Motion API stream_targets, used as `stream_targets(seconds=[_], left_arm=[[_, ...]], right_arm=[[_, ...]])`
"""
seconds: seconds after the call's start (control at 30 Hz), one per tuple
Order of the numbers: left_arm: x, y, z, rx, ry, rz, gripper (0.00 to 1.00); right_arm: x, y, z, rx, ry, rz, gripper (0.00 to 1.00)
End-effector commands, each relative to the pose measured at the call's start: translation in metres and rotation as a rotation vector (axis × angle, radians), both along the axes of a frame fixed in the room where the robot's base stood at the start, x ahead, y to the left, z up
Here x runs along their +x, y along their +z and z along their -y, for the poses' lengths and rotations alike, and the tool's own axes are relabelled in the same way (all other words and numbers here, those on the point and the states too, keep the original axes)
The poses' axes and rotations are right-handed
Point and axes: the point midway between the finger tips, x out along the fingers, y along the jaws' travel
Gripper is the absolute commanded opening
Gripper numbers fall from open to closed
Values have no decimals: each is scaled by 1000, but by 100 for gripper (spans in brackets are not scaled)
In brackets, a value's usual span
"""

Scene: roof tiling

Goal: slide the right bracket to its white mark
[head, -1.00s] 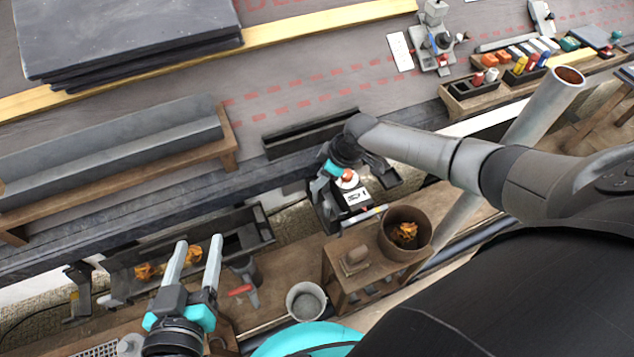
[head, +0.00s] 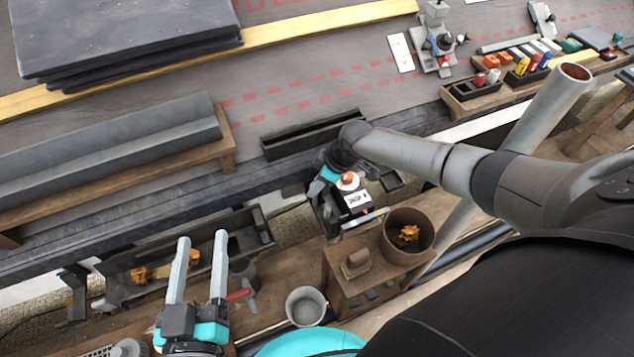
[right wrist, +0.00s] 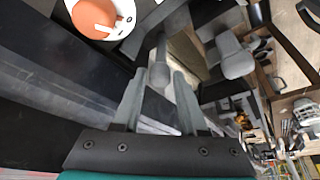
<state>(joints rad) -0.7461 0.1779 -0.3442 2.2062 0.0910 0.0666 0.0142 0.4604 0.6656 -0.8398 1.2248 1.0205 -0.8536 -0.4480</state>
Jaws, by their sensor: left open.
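My right gripper (right wrist: 160,88) points down at the roof edge; in the head view its fingers are hidden behind its own dark wrist. In the right wrist view its fingers stand apart with a grey rounded piece (right wrist: 160,76) between or just beyond them. I cannot tell whether they touch it, or whether it is part of the right bracket. The white mark cannot be made out with certainty. A dark bracket (head: 75,292) hangs at the left end of the gutter (head: 118,281). My left gripper (head: 202,238) is open and empty in front of the gutter.
Orange leaves (head: 140,274) lie in the gutter. A bucket (head: 305,306), a wooden stand (head: 345,283) and a brown pot (head: 408,252) stand below the eave. Slates (head: 125,35) lie up the roof.

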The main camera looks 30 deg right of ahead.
Motion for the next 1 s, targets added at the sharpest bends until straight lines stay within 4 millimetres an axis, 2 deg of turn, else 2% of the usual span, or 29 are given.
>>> stream_targets(seconds=[0.07,0.33,1.0], left_arm=[[0,0,0,0,0,-1,60],[0,0,0,0,0,-1,60],[0,0,0,2,1,-2,60]], right_arm=[[0,0,0,0,0,0,31],[0,0,0,0,0,0,1],[0,0,0,0,0,0,0]])
